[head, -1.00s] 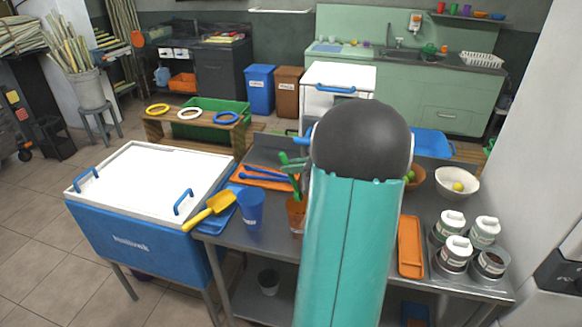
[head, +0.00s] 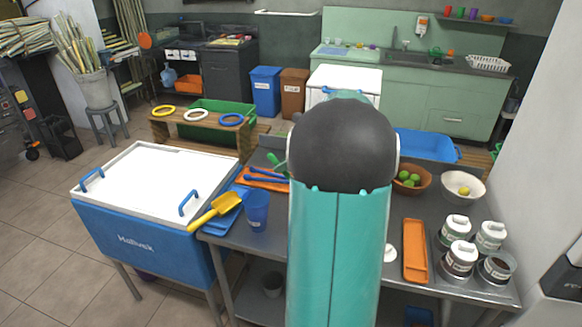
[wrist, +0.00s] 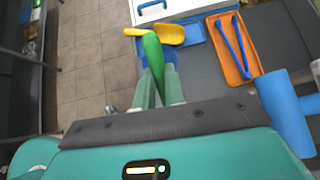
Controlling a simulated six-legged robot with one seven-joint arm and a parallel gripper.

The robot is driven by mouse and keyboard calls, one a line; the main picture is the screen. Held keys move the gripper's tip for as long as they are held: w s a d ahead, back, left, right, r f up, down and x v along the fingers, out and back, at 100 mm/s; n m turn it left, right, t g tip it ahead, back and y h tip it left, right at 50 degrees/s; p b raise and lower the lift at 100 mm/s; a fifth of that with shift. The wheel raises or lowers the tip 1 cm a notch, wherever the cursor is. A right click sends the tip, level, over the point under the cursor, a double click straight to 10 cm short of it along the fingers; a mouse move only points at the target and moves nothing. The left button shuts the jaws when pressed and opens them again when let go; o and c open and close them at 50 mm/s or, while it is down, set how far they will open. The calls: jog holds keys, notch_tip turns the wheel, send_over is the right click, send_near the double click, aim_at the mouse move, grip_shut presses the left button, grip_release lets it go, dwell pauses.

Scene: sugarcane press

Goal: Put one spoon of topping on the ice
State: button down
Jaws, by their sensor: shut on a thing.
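My gripper (wrist: 156,86) is shut on a long green utensil (wrist: 153,50), which looks like a spoon; it points away from the wrist. In the head view my arm hides the gripper, and only a bit of green (head: 277,162) shows left of it. A blue cup (head: 257,210) stands at the table's left side; in the wrist view it is partly hidden behind the fingers. I cannot see inside it.
A yellow scoop (head: 215,211) lies near the cup. An orange tray (wrist: 229,55) holds blue tongs. An empty-looking orange tray (head: 415,250), a bowl of limes (head: 410,180) and a white bowl (head: 463,187) are right of my arm. A blue cylinder (wrist: 284,108) is close on the wrist view's right.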

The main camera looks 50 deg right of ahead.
aim_at(276, 160)
jog(key=g, duration=0.1)
jog(key=w, duration=0.1)
jog(key=w+a+g+h, duration=0.1)
jog(key=shift+w+f+g, duration=0.25)
jog(key=shift+g, duration=0.05)
jog(key=shift+w+f+g+h, duration=0.15)
jog(key=shift+w+g+h, duration=0.15)
jog(key=shift+g, duration=0.4)
jog(key=w+f+g, duration=0.1)
jog(key=g+h, duration=0.1)
jog(key=g, duration=0.1)
jog(key=shift+w+a+f+g, duration=0.3)
jog(key=shift+w+a+f, duration=0.05)
jog(key=shift+w+a, duration=0.05)
